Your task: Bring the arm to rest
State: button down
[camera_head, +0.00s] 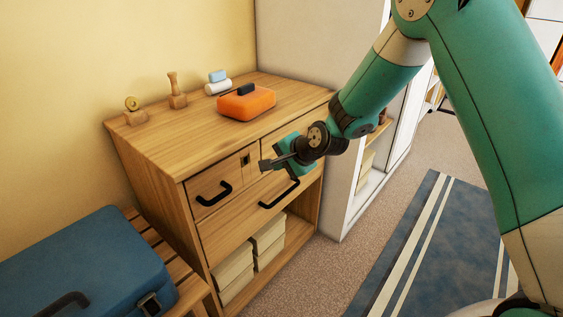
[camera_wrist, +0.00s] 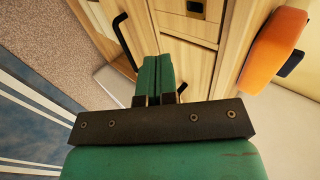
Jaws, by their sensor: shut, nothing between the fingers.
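My arm is green and cream and reaches in from the right in the head view. My gripper (camera_head: 267,165) is in front of the wooden dresser (camera_head: 155,150), near its upper drawers. In the wrist view my gripper (camera_wrist: 158,62) has its two green fingers together, with nothing between them. Whether the fingertips touch the dresser front cannot be told. The drawers look shut, with black handles (camera_head: 214,195).
On the dresser top are an orange case (camera_head: 246,104), rolled towels (camera_head: 217,87), a wooden stand (camera_head: 177,92) and a tape holder (camera_head: 133,112). A blue suitcase (camera_head: 85,265) lies on a slatted bench at left. A white shelf unit (camera_head: 350,190) stands right of the dresser. Carpet and a blue rug (camera_head: 425,255) are clear.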

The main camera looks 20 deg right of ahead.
jog(key=s+a+r+n+g+p, duration=0.35)
jog(key=s+r+n+p, duration=0.45)
jog(key=s+r, duration=1)
jog(key=s+d+r+n+g+p, duration=0.1)
jog(key=s+r+n, duration=0.2)
jog(key=s, duration=0.2)
jog(key=s+r+n+g+p, duration=0.1)
jog(key=s+r+n+g, duration=0.1)
jog(key=s, duration=0.4)
jog(key=s+d+r+n+g+h+p, duration=0.1)
jog(key=s+r+n, duration=0.2)
jog(key=s+n, duration=0.2)
jog(key=shift+s+d+r, duration=0.3)
jog(key=shift+s+r, duration=0.05)
jog(key=shift+s, duration=0.35)
